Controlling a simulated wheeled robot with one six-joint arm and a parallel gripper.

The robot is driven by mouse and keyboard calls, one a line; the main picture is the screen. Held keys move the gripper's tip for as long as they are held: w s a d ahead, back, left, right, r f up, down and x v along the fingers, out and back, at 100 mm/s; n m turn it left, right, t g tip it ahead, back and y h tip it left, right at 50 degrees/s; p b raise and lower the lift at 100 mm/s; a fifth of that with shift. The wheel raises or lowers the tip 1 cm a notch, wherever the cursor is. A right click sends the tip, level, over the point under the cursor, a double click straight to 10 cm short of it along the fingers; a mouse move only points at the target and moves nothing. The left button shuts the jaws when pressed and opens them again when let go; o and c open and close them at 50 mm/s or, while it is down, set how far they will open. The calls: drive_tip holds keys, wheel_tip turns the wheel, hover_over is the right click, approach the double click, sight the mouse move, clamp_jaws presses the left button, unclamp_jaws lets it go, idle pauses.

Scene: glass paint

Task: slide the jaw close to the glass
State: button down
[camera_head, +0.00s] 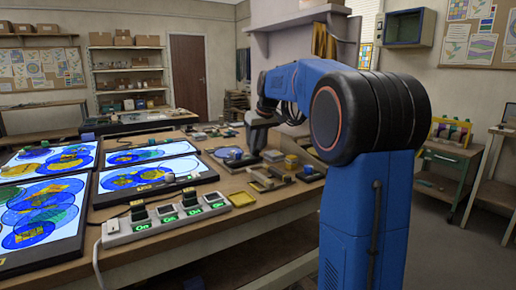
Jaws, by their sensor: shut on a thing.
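My gripper (257,150) is at the end of my blue arm, low over the bench's far right part. It is small and dark here, and its fingers are hard to make out. It is shut on what looks like the jaw at the right side of a dark flat fixture (240,166). A round blue glass (231,154) lies on the fixture, just left of my gripper. The jaw itself is mostly hidden, and the gap between it and the glass cannot be told.
Lit panels with blue and yellow discs (45,213) fill the bench's left. Small blocks and holders (268,180) crowd the space right of the fixture. Bare wood (225,225) shows in front.

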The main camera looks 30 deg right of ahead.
drive_tip(key=c, duration=1.7)
unclamp_jaws()
drive_tip(key=shift+r, duration=0.1)
drive_tip(key=v, duration=1.7)
drive_tip(key=shift+s, duration=0.15)
drive_tip(key=s+a+f, duration=0.8)
drive_tip(key=s+f, duration=0.3)
drive_tip(key=s, duration=0.2)
drive_tip(key=s+a+f, duration=0.9)
drive_tip(key=s+f, duration=0.3)
drive_tip(key=s, duration=0.1)
drive_tip(key=s+f, duration=0.3)
drive_tip(key=f, duration=0.1)
drive_tip(key=s+a+f, duration=0.1)
drive_tip(key=s+f, duration=0.5)
drive_tip(key=f, duration=0.1)
drive_tip(key=shift+s+a+f, duration=0.15)
drive_tip(key=shift+a+f, duration=0.15)
drive_tip(key=shift+a, duration=0.05)
